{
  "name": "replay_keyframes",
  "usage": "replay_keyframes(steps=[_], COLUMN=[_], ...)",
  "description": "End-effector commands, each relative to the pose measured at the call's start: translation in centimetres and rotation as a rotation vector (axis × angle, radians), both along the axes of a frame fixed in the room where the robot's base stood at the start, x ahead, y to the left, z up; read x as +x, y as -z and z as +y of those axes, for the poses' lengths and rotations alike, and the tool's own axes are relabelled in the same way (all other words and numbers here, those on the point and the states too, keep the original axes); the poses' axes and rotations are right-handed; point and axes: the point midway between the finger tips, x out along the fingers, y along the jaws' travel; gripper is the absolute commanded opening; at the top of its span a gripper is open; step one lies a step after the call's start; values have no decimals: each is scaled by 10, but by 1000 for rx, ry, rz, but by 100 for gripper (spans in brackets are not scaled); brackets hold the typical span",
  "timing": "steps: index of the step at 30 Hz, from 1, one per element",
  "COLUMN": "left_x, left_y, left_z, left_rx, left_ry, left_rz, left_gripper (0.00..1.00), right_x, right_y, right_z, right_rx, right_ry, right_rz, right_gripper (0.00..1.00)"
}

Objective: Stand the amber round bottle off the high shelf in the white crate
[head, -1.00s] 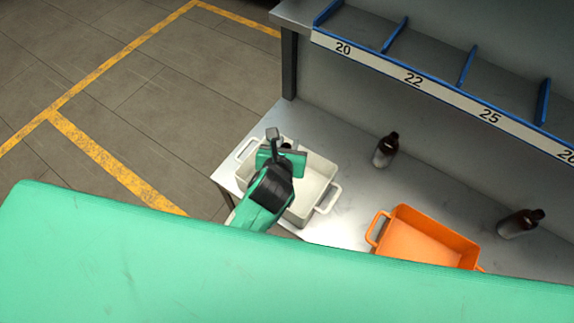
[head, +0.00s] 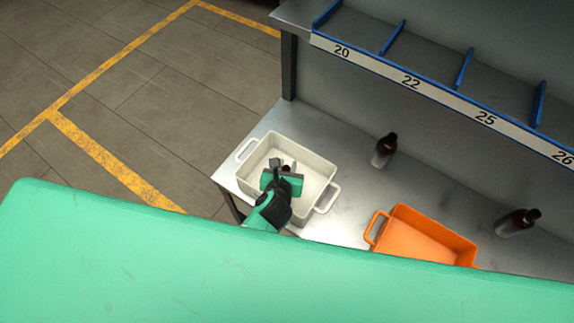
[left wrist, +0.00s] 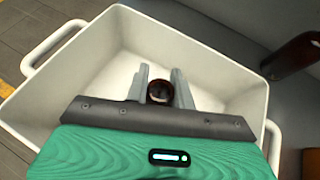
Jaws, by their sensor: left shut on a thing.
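The white crate (head: 318,163) stands on the lower metal bench in the head view and fills much of the left wrist view (left wrist: 95,72). My left gripper (head: 284,166) points down over the crate's inside, near its middle. It is shut on the amber round bottle (left wrist: 160,92), whose dark round top shows between the fingers in the left wrist view. The bottle looks roughly upright. Its lower part is hidden, so I cannot tell whether it touches the crate floor. My right gripper is not in view.
An orange crate (head: 425,240) stands to the right. Dark-topped bottles stand on the bench behind (head: 384,152) and at the far right (head: 517,223). The numbered high shelf (head: 440,92) with blue dividers overhangs the bench's back. Bare bench lies between the crates.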

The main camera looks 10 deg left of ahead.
Motion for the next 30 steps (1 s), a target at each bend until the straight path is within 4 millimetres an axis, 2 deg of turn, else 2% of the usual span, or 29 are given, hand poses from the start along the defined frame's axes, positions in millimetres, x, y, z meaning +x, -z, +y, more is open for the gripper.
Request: replay_keyframes(steps=[3, 4, 7, 17, 20, 30], left_x=[0, 0, 0, 0, -7, -63], left_y=[3, 3, 3, -1, -3, -31], left_z=[0, 0, 0, 0, 0, 0], left_rx=[0, 0, 0, 0, 0, -2], left_ry=[0, 0, 0, 0, 1, 1], left_rz=[0, 0, 0, -1, 0, 0], left_gripper=[0, 28, 46, 46, 46, 46], right_x=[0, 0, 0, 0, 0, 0], right_y=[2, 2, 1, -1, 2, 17], right_z=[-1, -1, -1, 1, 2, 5], right_rx=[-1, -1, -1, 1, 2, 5], right_ry=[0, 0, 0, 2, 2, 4], right_rz=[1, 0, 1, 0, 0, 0], right_gripper=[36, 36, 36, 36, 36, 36])
